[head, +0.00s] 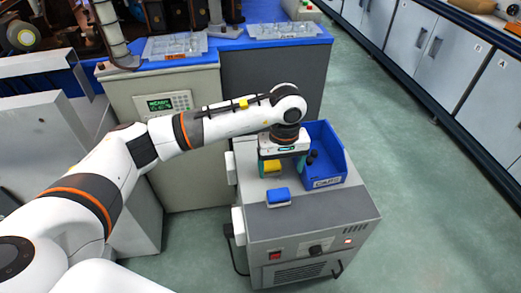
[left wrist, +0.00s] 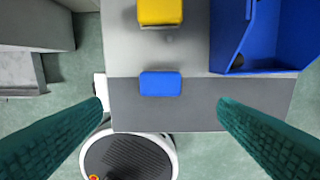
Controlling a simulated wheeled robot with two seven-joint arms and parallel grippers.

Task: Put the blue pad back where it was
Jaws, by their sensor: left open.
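The blue pad (head: 278,196) lies on top of the grey cabinet (head: 335,205), near the edge between its light top and darker front strip. It also shows in the left wrist view (left wrist: 160,84), between and just beyond my open fingertips. The yellow pad (head: 272,168) lies behind it on the same top, and shows in the left wrist view (left wrist: 160,11). My left gripper (head: 283,167) is open and empty above the cabinet top, pointing down, with its teal fingers wide apart. It partly hides the yellow pad in the head view. My right gripper is not in view.
A blue bin (head: 325,183) with a label and dark items inside stands on the cabinet's right side, close to my left gripper. A machine with a green display (head: 168,103) stands behind left. Clear trays (head: 175,46) sit on the back counter. Green floor (head: 420,200) is free at right.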

